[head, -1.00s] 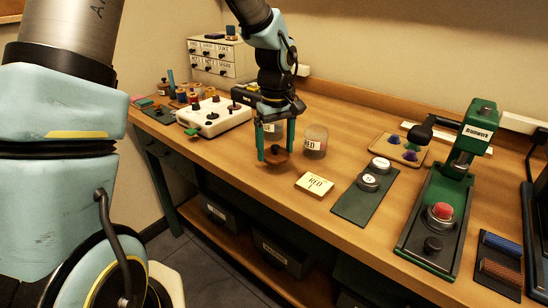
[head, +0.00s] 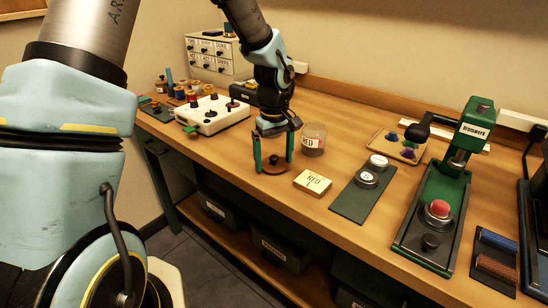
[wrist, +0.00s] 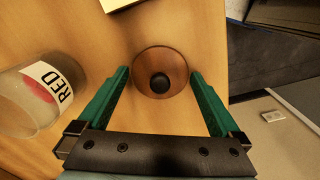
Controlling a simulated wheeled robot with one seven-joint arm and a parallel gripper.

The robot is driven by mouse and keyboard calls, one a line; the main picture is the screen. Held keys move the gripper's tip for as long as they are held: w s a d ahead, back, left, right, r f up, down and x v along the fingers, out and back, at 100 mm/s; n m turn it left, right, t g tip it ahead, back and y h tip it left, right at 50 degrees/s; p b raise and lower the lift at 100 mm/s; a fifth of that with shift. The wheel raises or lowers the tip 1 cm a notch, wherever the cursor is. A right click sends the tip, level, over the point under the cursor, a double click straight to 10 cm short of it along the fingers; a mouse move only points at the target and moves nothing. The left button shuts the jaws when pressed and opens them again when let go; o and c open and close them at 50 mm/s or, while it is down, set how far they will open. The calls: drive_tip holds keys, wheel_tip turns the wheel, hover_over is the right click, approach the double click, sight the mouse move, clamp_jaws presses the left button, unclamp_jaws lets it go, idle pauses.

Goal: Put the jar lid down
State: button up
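The jar lid (head: 275,168) is a round brown disc with a dark knob. It appears to lie flat on the wooden table near the front edge, knob up. In the wrist view the lid (wrist: 174,62) sits between the fingertips, with a narrow gap on each side. My gripper (head: 273,168) is open, pointing down, its green fingers on either side of the lid. The fingers also show in the wrist view (wrist: 160,74).
A cream box marked RED (head: 313,183) lies right of the lid. A green mat (head: 353,197) with round tins and a green press (head: 437,215) stand farther right. The table's front edge (head: 250,192) is close.

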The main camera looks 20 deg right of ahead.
sight(274, 157)
wheel_tip(274, 157, up, 12)
drive_tip(key=b, duration=0.2)
drive_tip(key=s+a+f+m, duration=0.1)
drive_tip(key=s+a+f, duration=0.1)
drive_tip(key=a, duration=1.3)
drive_tip(key=s+a+f+m+t, duration=0.1)
drive_tip(key=s+a+f, duration=0.1)
drive_tip(key=a, duration=1.3)
drive_tip(key=shift+f+t, duration=0.3)
drive_tip(key=shift+f, duration=0.6)
